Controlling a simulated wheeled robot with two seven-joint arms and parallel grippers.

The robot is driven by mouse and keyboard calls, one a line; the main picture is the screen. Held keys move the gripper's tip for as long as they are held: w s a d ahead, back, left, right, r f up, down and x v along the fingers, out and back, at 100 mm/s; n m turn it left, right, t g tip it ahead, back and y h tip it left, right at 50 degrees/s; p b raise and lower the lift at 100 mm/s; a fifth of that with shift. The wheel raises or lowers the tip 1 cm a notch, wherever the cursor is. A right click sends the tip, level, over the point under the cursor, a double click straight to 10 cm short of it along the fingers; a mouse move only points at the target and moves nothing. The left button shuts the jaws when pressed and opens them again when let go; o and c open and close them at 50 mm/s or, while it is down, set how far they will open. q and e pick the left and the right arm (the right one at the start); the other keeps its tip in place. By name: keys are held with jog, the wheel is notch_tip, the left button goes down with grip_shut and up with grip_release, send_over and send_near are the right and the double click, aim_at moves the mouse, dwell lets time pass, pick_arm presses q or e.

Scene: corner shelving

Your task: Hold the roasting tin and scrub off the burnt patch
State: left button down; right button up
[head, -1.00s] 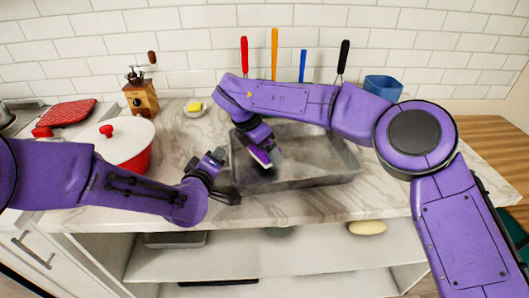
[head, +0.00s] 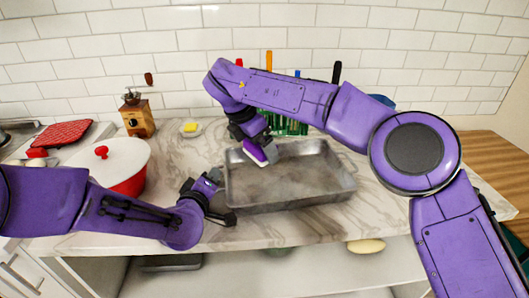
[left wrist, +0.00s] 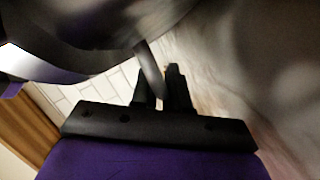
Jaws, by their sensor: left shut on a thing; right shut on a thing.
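The grey roasting tin (head: 330,188) sits on the marble counter, its inside streaked grey; I cannot make out a distinct burnt patch. My left gripper (head: 226,207) is at the tin's left front side, shut on its rim; the left wrist view shows the tin's edge (left wrist: 149,68) running between the fingers (left wrist: 163,92). My right gripper (head: 250,138) is shut on a purple and white scrubber (head: 257,155) at the tin's back left corner. The arm hides part of the grip, and I cannot tell whether the scrubber touches the tin.
A white-lidded red pot (head: 118,165) stands left of the tin. A coffee grinder (head: 138,115), a small dish with yellow contents (head: 190,129) and green glassy items (head: 290,126) stand at the back. A lower shelf (head: 310,270) lies under the counter. Counter right of the tin is clear.

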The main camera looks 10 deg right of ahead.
pick_arm(q)
jog(key=c, duration=1.1)
grip_release()
jog(key=shift+o, duration=0.2)
jog(key=v, duration=1.1)
jog(key=shift+r, duration=0.1)
jog(key=shift+s+a, duration=0.2)
jog(key=shift+s, duration=0.25)
